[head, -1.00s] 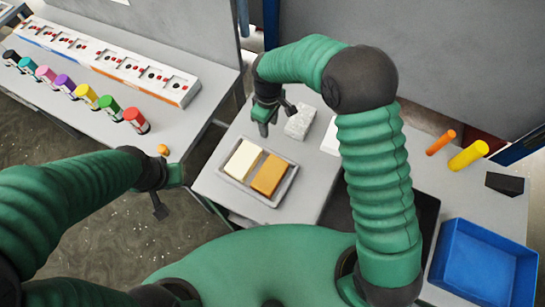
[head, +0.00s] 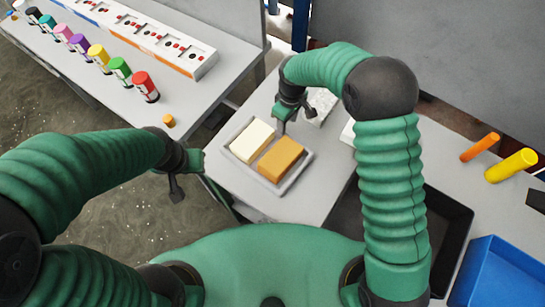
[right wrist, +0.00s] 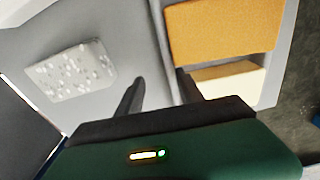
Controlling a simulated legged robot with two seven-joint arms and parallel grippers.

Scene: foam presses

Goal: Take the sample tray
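The sample tray (head: 297,175) is a shallow grey tray on the grey table, holding a cream block (head: 252,140) and an orange block (head: 280,158). My right gripper (head: 283,125) points down at the tray's far side, close to its rim. In the right wrist view its two fingers (right wrist: 160,82) are apart, with the tray's edge (right wrist: 162,40) running between them. The orange block (right wrist: 222,30) fills the upper right there, with the cream block below it. I cannot tell whether it touches the tray. My left gripper (head: 190,165) hangs left of the table; its fingers are unclear.
A speckled grey block (head: 320,105) lies just behind my right gripper. Coloured bottles and a long white panel (head: 150,40) stand on the left bench. Orange and yellow cylinders (head: 511,165) and a blue bin (head: 500,272) are on the right.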

